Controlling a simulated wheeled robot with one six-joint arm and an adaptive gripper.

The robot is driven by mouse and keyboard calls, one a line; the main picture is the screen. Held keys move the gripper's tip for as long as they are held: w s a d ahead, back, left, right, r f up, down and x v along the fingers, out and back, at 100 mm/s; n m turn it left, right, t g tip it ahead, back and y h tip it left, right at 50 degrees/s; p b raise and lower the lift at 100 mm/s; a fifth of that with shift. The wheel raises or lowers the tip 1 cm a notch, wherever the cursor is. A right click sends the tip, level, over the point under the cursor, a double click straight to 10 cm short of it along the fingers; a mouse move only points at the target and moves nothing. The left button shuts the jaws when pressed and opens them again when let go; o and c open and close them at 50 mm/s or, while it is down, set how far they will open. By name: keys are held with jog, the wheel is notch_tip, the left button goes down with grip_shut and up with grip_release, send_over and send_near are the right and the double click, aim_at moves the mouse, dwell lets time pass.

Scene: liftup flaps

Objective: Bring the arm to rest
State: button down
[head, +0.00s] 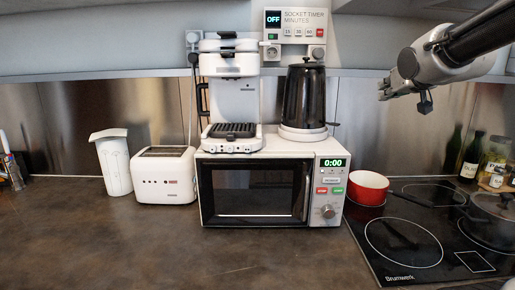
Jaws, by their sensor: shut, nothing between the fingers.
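My gripper (389,90) hangs in the air at the upper right, at the end of my dark and grey arm, which comes in from the top right corner. It appears above and behind the hob area in the picture, to the right of the black kettle. Its fingers point left and are shut with nothing visible between them. It appears clear of every object. The fingertips are small in this view.
A white microwave (326,166) bears a coffee machine (233,92) and a black kettle (303,97). A red pot (367,187) and a lidded pan (492,216) stand on the black hob (385,262). A toaster (164,176) and white jug (115,165) stand left. The front counter (130,245) is clear.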

jog(key=s+f+g, duration=0.3)
jog(key=s+f, duration=0.2)
jog(key=s, duration=0.4)
jog(key=s+d+f+g, duration=0.1)
jog(key=s+f+g, duration=0.2)
jog(key=s+f, duration=0.3)
jog(key=s+f+g, duration=0.3)
jog(key=s+f, duration=0.2)
jog(key=s, duration=0.7)
jog(key=shift+s+d+f+g, duration=0.25)
jog(key=shift+d+g, duration=0.05)
jog(key=shift+d, duration=0.05)
